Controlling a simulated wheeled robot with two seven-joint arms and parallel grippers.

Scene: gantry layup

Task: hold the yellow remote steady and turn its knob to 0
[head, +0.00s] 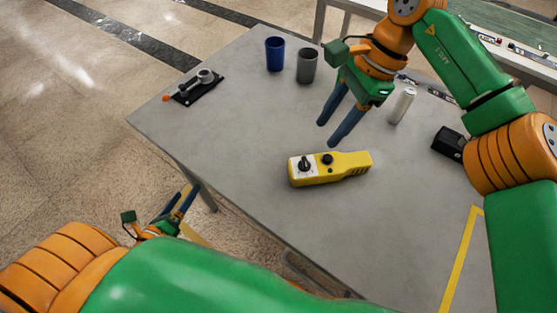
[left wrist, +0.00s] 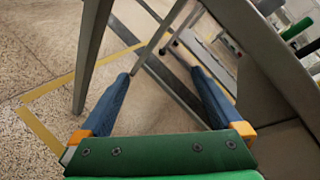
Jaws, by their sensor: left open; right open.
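The yellow remote (head: 343,168) lies on the grey table, its long side running left to right. Its black knob (head: 305,164) sits on a white dial plate at the left end, and a second black button (head: 327,159) is beside it. The dial markings are too small to read. My right gripper (head: 326,134) is open and empty above the table, just behind and above the remote, fingers pointing down. My left gripper (head: 182,202) is open and empty, low beside the table's front left edge. In the left wrist view its blue fingers (left wrist: 160,95) are apart with floor and table legs beyond.
On the table (head: 235,130) are a blue cup (head: 275,54), a grey cup (head: 307,65), a white can (head: 402,105), a black box (head: 449,143) and a black tool holder (head: 195,88). The table edge lies between my left gripper and the remote. Left of the remote is clear.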

